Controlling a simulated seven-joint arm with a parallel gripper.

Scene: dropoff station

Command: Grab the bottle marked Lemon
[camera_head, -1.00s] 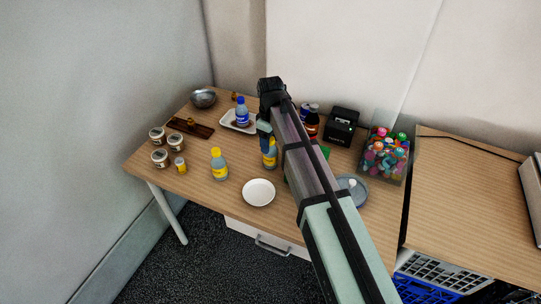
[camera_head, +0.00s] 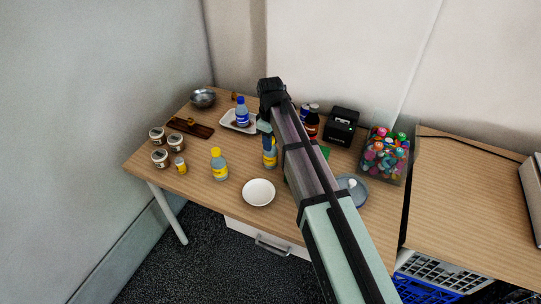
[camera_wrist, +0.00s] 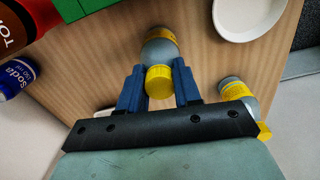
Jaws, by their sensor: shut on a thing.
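Two grey bottles with yellow caps and yellow labels stand on the table; I cannot read their labels, so I cannot tell which is marked Lemon. One yellow-capped bottle (camera_head: 270,157) is partly hidden behind my arm. It also shows in the wrist view (camera_wrist: 160,48), with its cap between the two blue fingers. My gripper (camera_wrist: 159,88) is shut on this bottle near its cap. The other yellow-capped bottle (camera_head: 219,166) stands apart to the left, free of the gripper; it also shows at the right in the wrist view (camera_wrist: 236,92).
A white bowl (camera_head: 258,193) stands near the front edge. Several jars (camera_head: 160,158) stand at left; a clear candy bin (camera_head: 384,157) at right.

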